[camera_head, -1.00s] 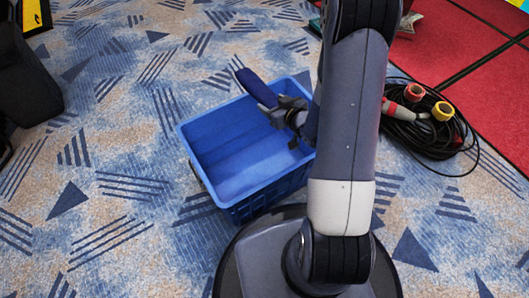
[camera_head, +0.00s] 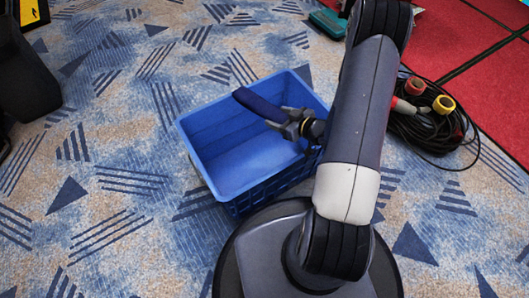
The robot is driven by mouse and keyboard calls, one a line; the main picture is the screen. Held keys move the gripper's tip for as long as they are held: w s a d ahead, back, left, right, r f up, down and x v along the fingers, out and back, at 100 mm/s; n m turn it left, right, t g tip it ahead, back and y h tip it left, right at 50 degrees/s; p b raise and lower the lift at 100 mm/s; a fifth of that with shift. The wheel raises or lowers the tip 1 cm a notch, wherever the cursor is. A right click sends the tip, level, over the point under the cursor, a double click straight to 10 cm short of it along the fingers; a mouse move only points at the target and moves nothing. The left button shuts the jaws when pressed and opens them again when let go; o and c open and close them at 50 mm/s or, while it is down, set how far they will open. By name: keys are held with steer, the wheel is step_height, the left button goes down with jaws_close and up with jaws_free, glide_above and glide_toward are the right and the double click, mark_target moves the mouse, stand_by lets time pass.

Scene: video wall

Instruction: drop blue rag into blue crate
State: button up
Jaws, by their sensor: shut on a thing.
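The blue crate (camera_head: 198,164) stands on the carpet just beyond my base, with its open top up. The part of its inside that I see is empty. My gripper (camera_head: 285,122) is over the right part of the crate, shut on the dark blue rag (camera_head: 258,105). The rag shows as a long roll sticking out to the upper left, above the crate's opening. My arm hides the crate's right end and part of my gripper.
A coiled black cable (camera_head: 425,130) with red and yellow plugs lies to the right of my arm. Red floor panels (camera_head: 465,50) fill the upper right. A black object (camera_head: 25,70) stands at the left edge. The carpet left of the crate is clear.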

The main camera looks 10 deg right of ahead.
steer(key=shift+f, duration=0.6)
steer(key=o, duration=1.4)
steer(key=shift+c, duration=0.2)
steer(key=p+v, duration=0.3)
steer(key=v, duration=0.7)
steer(key=shift+s+d, duration=0.2)
steer(key=shift+s, duration=0.15)
steer(key=shift+w, duration=0.1)
